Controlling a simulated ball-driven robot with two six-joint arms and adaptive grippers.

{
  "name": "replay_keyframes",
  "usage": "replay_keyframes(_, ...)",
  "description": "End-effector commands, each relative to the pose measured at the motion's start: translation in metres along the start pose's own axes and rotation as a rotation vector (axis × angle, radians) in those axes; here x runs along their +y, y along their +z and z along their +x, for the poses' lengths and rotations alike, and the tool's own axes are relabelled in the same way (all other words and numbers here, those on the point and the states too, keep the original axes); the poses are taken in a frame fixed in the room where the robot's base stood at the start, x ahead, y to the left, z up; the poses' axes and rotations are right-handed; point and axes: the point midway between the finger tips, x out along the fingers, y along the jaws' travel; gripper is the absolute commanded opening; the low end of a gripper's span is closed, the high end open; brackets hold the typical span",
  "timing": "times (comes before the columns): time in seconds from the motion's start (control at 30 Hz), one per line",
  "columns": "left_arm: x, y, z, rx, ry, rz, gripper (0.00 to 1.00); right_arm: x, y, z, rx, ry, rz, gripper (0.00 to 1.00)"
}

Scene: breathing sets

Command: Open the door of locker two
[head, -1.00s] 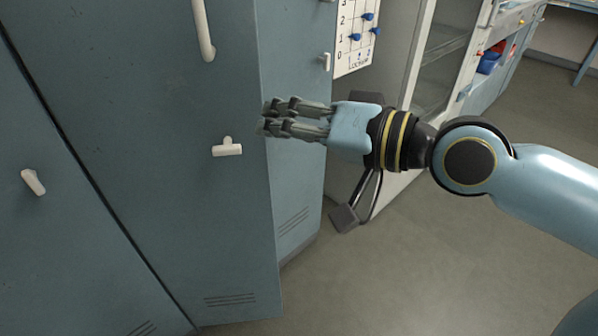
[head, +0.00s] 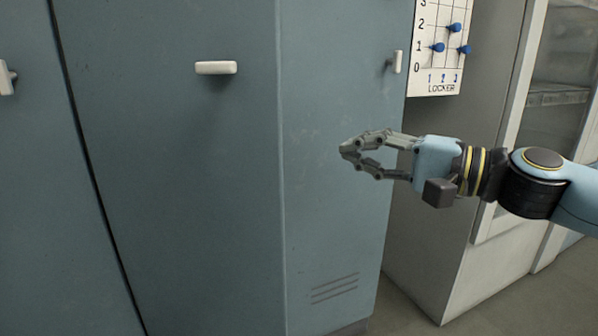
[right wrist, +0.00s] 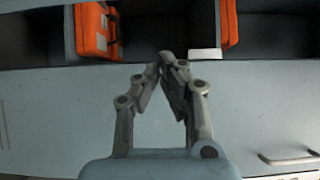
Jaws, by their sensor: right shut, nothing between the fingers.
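Blue-grey locker doors fill the left and middle of the head view. The broad door (head: 170,180) carries a white bar handle (head: 216,68). A panel (head: 330,210) with vent slots stands to its right, past a vertical edge, with a small pale handle (head: 397,61). I cannot tell which door is locker two. My right gripper (head: 345,149) is in front of this panel, below and left of the small handle, shut and empty. In the right wrist view its fingertips (right wrist: 167,60) meet near a pale panel's edge; orange cases (right wrist: 96,30) stand in a dark compartment beyond. My left gripper is out of view.
A white board (head: 437,70) marked LOCKER, with blue pegs, hangs right of the panel. A pale cabinet with a glass door (head: 562,90) stands at the right. Some floor (head: 470,318) shows at the lower right.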

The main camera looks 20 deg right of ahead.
Motion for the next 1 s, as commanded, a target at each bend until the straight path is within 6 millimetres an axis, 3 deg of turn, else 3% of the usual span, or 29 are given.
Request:
replay_keyframes(0.33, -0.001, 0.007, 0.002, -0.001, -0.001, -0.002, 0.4, -0.004, -0.001, 0.028, 0.005, -0.006, 0.002, 0.0)
replay_keyframes(0.47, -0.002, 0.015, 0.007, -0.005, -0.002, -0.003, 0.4, -0.005, 0.0, 0.05, 0.005, -0.008, 0.004, 0.0)
replay_keyframes(0.7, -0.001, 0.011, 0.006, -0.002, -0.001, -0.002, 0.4, -0.002, 0.0, 0.1, 0.003, -0.005, 0.005, 0.0)
replay_keyframes(1.0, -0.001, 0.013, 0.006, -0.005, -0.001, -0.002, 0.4, -0.001, 0.034, 0.087, 0.002, 0.001, 0.003, 0.0)
